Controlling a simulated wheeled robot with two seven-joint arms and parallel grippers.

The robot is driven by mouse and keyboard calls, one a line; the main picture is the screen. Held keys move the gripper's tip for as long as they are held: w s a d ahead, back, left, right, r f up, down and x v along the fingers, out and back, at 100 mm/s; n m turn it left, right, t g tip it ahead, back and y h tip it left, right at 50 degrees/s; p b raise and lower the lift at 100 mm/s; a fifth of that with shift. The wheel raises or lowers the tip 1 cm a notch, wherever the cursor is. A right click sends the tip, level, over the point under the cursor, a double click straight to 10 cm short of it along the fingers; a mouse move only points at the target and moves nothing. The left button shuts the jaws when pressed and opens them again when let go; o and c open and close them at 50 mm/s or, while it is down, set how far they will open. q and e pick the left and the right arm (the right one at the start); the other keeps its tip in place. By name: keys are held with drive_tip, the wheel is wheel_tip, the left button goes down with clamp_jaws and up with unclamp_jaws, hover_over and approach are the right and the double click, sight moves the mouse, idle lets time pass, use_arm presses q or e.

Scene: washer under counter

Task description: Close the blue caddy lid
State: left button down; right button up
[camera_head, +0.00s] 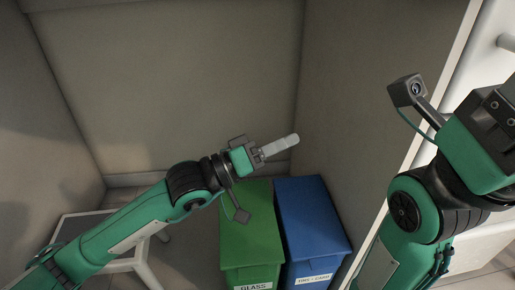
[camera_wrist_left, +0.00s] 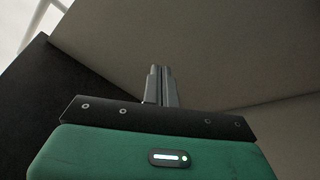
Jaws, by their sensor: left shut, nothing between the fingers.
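The blue caddy (camera_head: 311,222) stands on the floor near the right side wall, its front label partly readable. Its lid looks flat and down over the top. My left gripper (camera_head: 292,141) reaches in from the left. It is shut and empty, its fingers pointing right, appearing above the far end of the blue caddy. The fingers also show shut together in the left wrist view (camera_wrist_left: 160,72), where no caddy can be seen. My right arm is at the right; the fingers of its gripper are outside the picture.
A green caddy (camera_head: 250,225) labelled GLASS stands directly left of the blue one, under my left wrist. A pale stool or step (camera_head: 88,228) stands at the left behind my left arm. Walls close in the back and both sides of this space.

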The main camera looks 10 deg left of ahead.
use_arm(q)
drive_tip(key=shift+s+a+f+p, duration=0.25)
drive_tip(key=shift+s+a+f, duration=0.05)
drive_tip(key=shift+a, duration=0.55)
drive_tip(key=shift+s+a+f+p, duration=0.2)
drive_tip(key=shift+s+a+f, duration=0.1)
drive_tip(key=shift+a, duration=0.6)
drive_tip(key=shift+s+a+f+p, duration=0.25)
drive_tip(key=shift+a+f, duration=0.05)
drive_tip(key=shift+a, duration=0.55)
